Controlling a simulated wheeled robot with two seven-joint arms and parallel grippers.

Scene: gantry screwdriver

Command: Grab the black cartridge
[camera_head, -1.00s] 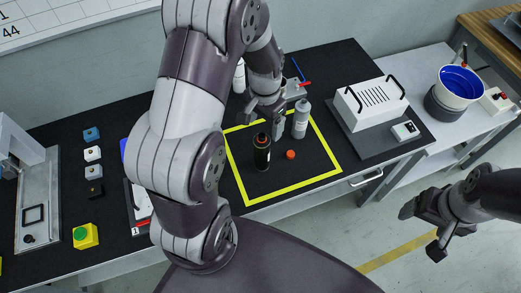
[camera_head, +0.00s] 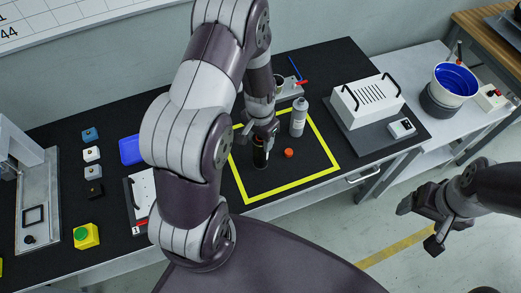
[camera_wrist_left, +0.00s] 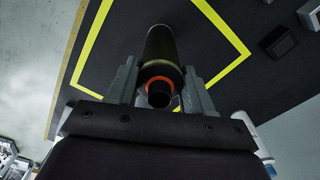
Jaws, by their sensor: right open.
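The black cartridge (camera_head: 259,158) stands upright inside the yellow outline on the dark bench, its upper part partly hidden by my left gripper (camera_head: 263,133). In the left wrist view the cartridge (camera_wrist_left: 162,45) lies between the two fingers of my left gripper (camera_wrist_left: 161,85), with an orange ring around its narrow end near the palm. The fingers flank it closely on both sides; whether they press on it cannot be told. My right gripper (camera_head: 419,226) is open and empty, away from the bench over the floor at the right.
A white box with black handles (camera_head: 366,103) is further right. My left arm hides part of the bench's middle.

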